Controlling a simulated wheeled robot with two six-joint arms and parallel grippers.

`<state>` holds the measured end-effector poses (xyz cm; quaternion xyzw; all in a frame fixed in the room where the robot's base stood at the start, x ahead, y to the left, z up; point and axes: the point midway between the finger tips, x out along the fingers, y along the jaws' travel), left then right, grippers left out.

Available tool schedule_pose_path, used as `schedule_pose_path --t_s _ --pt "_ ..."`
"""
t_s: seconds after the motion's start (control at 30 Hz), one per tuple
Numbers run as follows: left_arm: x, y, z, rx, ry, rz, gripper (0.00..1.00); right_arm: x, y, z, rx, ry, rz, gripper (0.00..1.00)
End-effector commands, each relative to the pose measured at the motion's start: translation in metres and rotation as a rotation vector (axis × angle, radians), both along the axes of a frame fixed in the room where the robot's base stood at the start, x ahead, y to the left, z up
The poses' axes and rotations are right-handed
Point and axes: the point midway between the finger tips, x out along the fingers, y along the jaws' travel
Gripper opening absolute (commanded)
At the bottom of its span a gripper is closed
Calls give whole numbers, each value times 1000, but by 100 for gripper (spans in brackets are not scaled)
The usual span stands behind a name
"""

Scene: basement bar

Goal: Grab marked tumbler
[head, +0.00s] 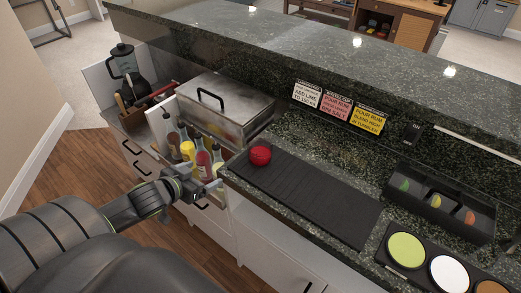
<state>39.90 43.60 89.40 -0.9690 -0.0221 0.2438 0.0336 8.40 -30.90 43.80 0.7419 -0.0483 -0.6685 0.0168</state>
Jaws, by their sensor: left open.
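I cannot make out a tumbler in the head view. My left gripper (193,188) is open, at the front of a pulled-out drawer (229,197) that holds several bottles, among them a yellow one (187,150) and a red one (204,165). The gripper looks empty, close to the drawer's front and handle; I cannot tell whether it touches. The bottles stand just behind and above it in the picture. The drawer's floor is mostly hidden by the bottles. My right gripper is not in view.
A red round object (260,155) sits on a black mat (310,195) on the dark stone counter. A metal lidded box (225,105) stands behind the drawer. A black caddy (440,205) and coloured dishes (407,249) are at right.

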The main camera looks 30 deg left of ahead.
Motion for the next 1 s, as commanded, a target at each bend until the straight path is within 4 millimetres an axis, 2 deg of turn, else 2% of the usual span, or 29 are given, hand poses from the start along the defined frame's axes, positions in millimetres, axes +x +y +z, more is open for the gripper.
schedule_pose_path --t_s 0.03,0.1,0.2,0.33,0.43,0.57,1.0 --pt "1 -15 26 -10 -25 -41 89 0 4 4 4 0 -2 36" --pt "-1 -34 52 -30 -50 -85 89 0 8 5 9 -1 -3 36" --pt "-5 -58 80 -53 -75 -140 89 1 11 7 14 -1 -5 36" --pt "-10 -76 100 -75 -90 -180 89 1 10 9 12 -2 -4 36" --pt "-8 -82 103 -83 -95 -190 89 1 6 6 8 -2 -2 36" --pt "4 -84 97 -85 -99 -189 89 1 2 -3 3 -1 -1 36" --pt "65 -94 73 -88 -98 -189 89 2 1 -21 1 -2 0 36"
